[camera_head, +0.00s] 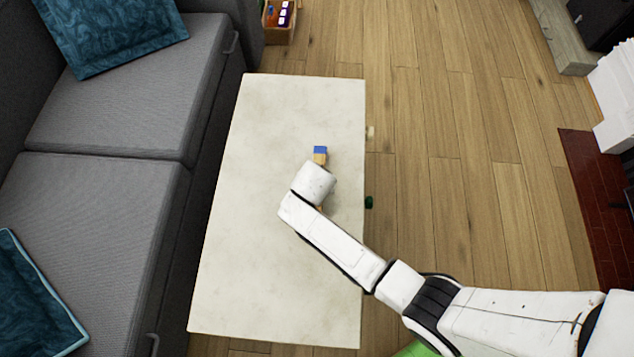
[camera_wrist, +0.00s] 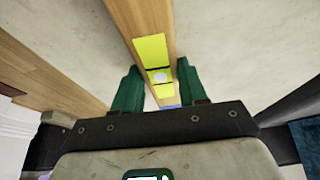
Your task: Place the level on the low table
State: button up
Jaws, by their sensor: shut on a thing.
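The level is a wooden bar with yellow-green panels, a pale round spot and a blue end. In the wrist view the level (camera_wrist: 150,48) runs between the green fingers of my gripper (camera_wrist: 158,72), which is shut on it. In the head view the level's blue end (camera_head: 320,150) and a bit of wood show past my white wrist, which hides the rest and the fingers. The low table (camera_head: 270,270) is a long pale stone-like slab. The pale top (camera_wrist: 235,45) also shows in the wrist view.
A grey sofa (camera_head: 100,205) with teal cushions lines the table's left side. Wooden floor (camera_head: 480,170) lies to the right. A small green thing (camera_head: 369,202) and a beige one (camera_head: 370,132) show at the table's right edge. The visible tabletop is otherwise clear.

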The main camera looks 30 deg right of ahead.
jog(key=shift+f, duration=0.15)
jog(key=o, duration=1.2)
jog(key=shift+c, duration=0.2)
jog(key=p+v, duration=0.3)
jog(key=v, duration=0.9)
jog(key=shift+p, duration=0.3)
jog(key=s+d+r+n+g+y, duration=0.1)
jog(key=s+d+r+n, duration=0.2)
jog(key=s, duration=0.6)
jog(key=s+d+r+n+g+y, duration=0.1)
jog(key=s+d+r+n, duration=0.2)
jog(key=s, duration=0.7)
jog(key=d+r, duration=0.2)
jog(key=d, duration=0.2)
jog(key=shift+s+d+r+n+g, duration=0.25)
jog(key=shift+r+n+g, duration=0.05)
jog(key=shift+n, duration=0.1)
